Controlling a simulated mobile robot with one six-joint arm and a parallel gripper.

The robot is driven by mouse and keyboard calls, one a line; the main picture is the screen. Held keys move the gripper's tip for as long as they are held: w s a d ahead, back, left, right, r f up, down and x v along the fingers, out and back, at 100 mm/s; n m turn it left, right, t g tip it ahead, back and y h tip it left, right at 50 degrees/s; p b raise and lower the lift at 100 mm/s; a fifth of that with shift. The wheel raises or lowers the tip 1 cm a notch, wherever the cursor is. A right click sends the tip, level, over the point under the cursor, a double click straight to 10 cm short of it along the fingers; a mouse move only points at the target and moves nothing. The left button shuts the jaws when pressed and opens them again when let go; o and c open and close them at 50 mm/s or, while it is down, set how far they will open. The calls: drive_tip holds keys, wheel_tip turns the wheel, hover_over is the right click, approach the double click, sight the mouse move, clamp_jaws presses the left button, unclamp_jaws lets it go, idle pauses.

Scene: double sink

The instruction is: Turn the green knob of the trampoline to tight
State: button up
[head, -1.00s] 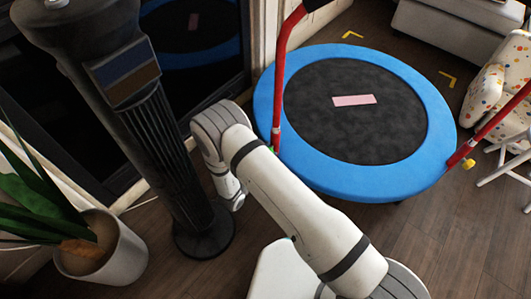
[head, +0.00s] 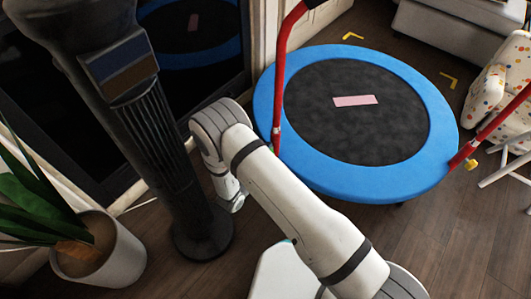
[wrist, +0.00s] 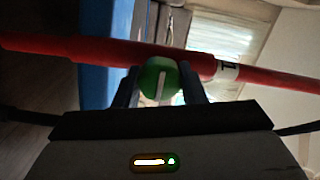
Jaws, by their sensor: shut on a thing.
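The trampoline (head: 425,172) has a blue padded rim, a black mat and red handle legs. Its green knob (wrist: 150,72) sits on a red bar (wrist: 80,50) in the wrist view, with a pale line running nearly upright on its face. My gripper (wrist: 160,70) is shut on the knob, one dark finger on each side. A white label with a dark mark (wrist: 227,70) is on the bar right of the knob.
A dark tower fan (head: 165,150) stands close left of my arm, with a potted plant (head: 110,255) beyond it. A dotted chair (head: 495,85) stands at right. Wooden floor in front right is clear.

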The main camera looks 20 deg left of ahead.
drive_tip(key=shift+a+r, duration=0.1)
drive_tip(key=shift+a, duration=0.1)
drive_tip(key=o, duration=1)
drive_tip(key=shift+d, duration=0.15)
drive_tip(key=shift+s, duration=0.1)
drive_tip(key=v, duration=0.7)
drive_tip(key=shift+s, duration=0.3)
drive_tip(key=shift+r, duration=0.15)
